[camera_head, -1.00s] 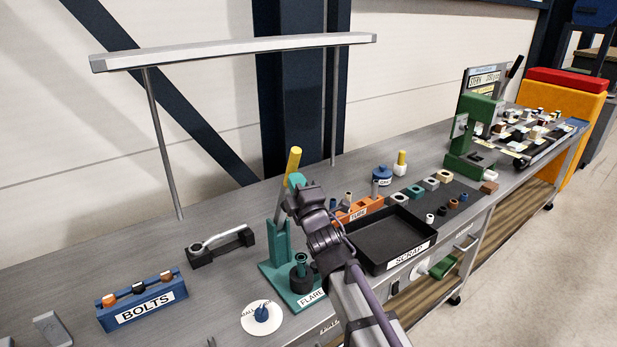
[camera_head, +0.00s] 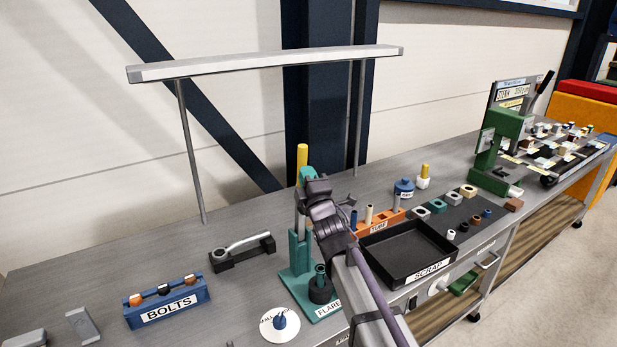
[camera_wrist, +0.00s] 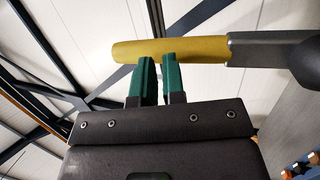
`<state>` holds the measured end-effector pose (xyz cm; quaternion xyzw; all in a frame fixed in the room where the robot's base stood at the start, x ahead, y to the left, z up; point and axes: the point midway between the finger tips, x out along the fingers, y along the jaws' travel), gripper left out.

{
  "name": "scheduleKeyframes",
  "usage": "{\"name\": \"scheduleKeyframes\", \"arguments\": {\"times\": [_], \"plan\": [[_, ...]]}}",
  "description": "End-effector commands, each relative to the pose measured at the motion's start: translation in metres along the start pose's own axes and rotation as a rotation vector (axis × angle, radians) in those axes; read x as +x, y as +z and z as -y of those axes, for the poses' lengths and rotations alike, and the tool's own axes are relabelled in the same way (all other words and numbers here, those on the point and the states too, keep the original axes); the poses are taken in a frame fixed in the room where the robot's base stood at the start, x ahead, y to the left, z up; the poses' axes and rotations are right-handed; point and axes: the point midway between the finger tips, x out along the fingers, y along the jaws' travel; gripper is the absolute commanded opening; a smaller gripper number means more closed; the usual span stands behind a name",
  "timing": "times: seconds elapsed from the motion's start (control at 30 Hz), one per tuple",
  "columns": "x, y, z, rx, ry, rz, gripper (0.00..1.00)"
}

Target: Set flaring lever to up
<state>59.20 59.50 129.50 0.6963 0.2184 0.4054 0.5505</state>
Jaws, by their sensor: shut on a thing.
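The flaring tool (camera_head: 301,262) is a teal stand with a base labelled FLARE, near the front of the bench. Its lever has a yellow grip (camera_head: 302,155) on a grey shaft and stands nearly upright in the head view. My gripper (camera_head: 307,174) has teal-green fingers and is shut on the lever, just at the lower part of the yellow grip. In the wrist view the green fingertips (camera_wrist: 158,62) meet the yellow grip (camera_wrist: 190,50), with the grey shaft (camera_wrist: 265,50) to the right. My wrist hides part of the stand.
A black SCRAP tray (camera_head: 447,243) and an orange TUBE rack (camera_head: 381,222) stand right of the stand. A black holder with a grey handle (camera_head: 243,252) and the blue BOLTS rack (camera_head: 168,303) stand left. A lamp bar (camera_head: 265,62) spans above, behind the lever.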

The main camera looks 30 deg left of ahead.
Motion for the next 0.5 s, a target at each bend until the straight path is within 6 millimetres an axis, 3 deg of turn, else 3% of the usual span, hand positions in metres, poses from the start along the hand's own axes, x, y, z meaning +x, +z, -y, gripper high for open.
{"name": "scheduleKeyframes", "arguments": {"times": [0.1, 0.23, 0.37, 0.5], "plan": [[0.006, -0.001, -0.001, 0.001, 0.007, -0.004, 0.00], [-0.005, 0.000, -0.005, 0.000, 0.008, -0.003, 0.00], [-0.037, 0.004, -0.015, -0.001, 0.008, 0.002, 0.00], [-0.081, 0.006, -0.025, -0.002, 0.007, 0.004, 0.00]]}}
